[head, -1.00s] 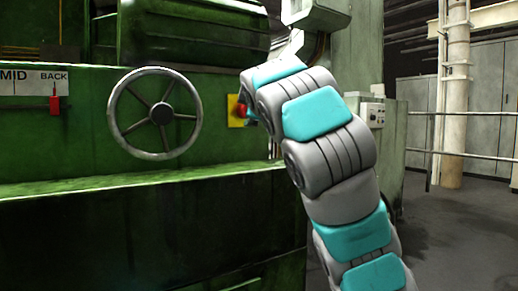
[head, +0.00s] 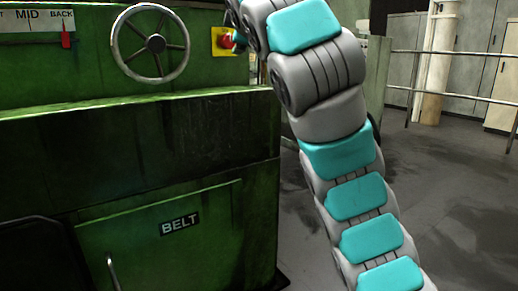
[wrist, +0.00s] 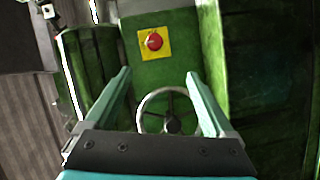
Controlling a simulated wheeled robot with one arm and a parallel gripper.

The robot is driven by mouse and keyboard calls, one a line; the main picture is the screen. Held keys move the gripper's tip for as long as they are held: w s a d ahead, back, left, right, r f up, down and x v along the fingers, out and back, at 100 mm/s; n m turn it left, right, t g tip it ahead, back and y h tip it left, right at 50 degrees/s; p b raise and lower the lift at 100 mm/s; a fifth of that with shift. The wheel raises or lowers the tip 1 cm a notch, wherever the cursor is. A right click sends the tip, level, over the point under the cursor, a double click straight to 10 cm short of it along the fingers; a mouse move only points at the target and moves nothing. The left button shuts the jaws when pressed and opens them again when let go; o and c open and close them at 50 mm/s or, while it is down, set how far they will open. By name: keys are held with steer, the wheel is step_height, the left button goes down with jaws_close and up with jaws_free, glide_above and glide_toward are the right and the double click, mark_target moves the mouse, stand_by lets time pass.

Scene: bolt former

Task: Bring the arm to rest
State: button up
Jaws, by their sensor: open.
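My arm reaches up from the lower right of the head view to the machine's front. My gripper (wrist: 157,88) shows in the wrist view with its two teal fingers wide apart and nothing between them. In the head view the gripper itself is hidden or out of frame at the top. Beyond the fingers in the wrist view is a red button on a yellow plate (wrist: 154,42). It also shows in the head view (head: 226,41), partly behind my arm. I cannot tell how far the fingertips are from the machine.
The green machine has a spoked handwheel (head: 152,44), also low between the fingers in the wrist view (wrist: 168,112). A red pointer (head: 66,40) sits at BACK on a scale. A BELT door (head: 165,240) is below. Railings (head: 455,98) stand right; the floor (head: 450,190) there is clear.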

steer(key=w+d+f+m+g+h, duration=0.2)
steer(key=d+f+m+g+h, duration=0.15)
steer(key=d+f, duration=0.2)
steer(key=w+d+f+m+g+h, duration=0.2)
steer(key=w+d+f+m+h, duration=0.15)
steer(key=d+m, duration=0.2)
steer(key=s+d+f+m+g, duration=0.5)
steer(key=s+d+f, duration=0.65)
steer(key=f, duration=0.35)
steer(key=s+a+f+m+g+y, duration=0.2)
steer(key=s+f+g, duration=0.2)
steer(key=s+f, duration=1.3)
steer(key=s+a+f+m+g+y, duration=0.2)
steer(key=s+f+g, duration=0.2)
steer(key=s+f, duration=1.35)
step_height(320, 180, up, 17)
steer(key=s+p, duration=0.3)
steer(key=p, duration=0.9)
steer(key=shift+d+f+p, duration=0.2)
steer(key=shift+p, duration=0.15)
